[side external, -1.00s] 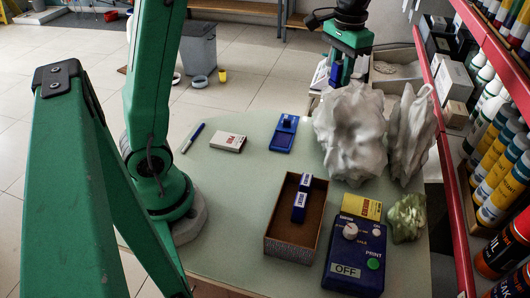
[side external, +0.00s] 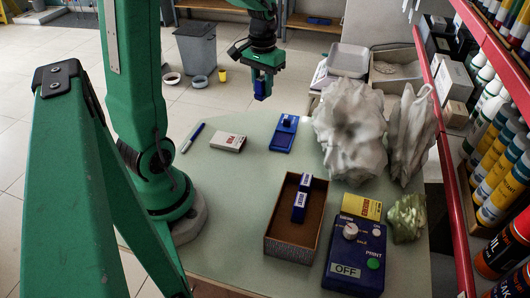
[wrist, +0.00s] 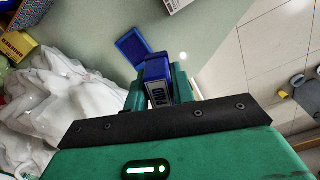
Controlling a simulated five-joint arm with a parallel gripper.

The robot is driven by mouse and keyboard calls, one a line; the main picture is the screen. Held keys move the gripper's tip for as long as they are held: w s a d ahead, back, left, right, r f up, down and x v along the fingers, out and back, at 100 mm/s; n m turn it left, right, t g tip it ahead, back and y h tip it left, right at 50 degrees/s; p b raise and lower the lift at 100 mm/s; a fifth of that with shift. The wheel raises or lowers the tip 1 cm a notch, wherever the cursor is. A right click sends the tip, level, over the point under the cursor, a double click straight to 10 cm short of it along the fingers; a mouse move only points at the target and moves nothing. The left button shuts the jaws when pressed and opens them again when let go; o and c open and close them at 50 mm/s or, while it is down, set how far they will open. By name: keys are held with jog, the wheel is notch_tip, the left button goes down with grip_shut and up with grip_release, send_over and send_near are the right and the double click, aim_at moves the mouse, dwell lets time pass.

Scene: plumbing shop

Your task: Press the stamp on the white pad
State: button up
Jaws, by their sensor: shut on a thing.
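My gripper (side external: 262,86) is shut on a blue stamp (side external: 260,92) and holds it upright, above the far part of the table. In the wrist view the stamp (wrist: 158,88) sits between the fingers, with a white label on its side. A blue ink pad (side external: 281,139) lies on the table, nearer the camera than the stamp; it also shows in the wrist view (wrist: 132,46). A flat white block with red lettering (side external: 228,142) lies left of the ink pad. I cannot tell whether this is the white pad. The stamp's underside is hidden.
An open brown box (side external: 268,246) holds blue stamps (side external: 301,204). A blue device (side external: 345,276) with a dial and a yellow box (side external: 361,206) stand beside it. White crumpled bags (side external: 350,125) fill the table's right. A blue pen (side external: 193,137) lies at the left; the table's middle is clear.

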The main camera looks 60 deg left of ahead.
jog(key=s+a+f+n, duration=0.2)
jog(key=s+f, duration=0.1)
jog(key=s, duration=0.3)
jog(key=s+a+f+n, duration=0.1)
jog(key=s+a+f, duration=0.1)
jog(key=s, duration=0.4)
jog(key=shift+s+f+n, duration=0.15)
jog(key=shift+f+n, duration=0.25)
jog(key=shift+f, duration=0.2)
send_over(220, 138)
jog(key=shift+a+f, duration=0.1)
jog(key=shift+f, duration=2.6)
jog(key=shift+f, duration=0.65)
jog(key=shift+r, duration=0.15)
jog(key=shift+r, duration=2.9)
jog(key=shift+r, duration=0.1)
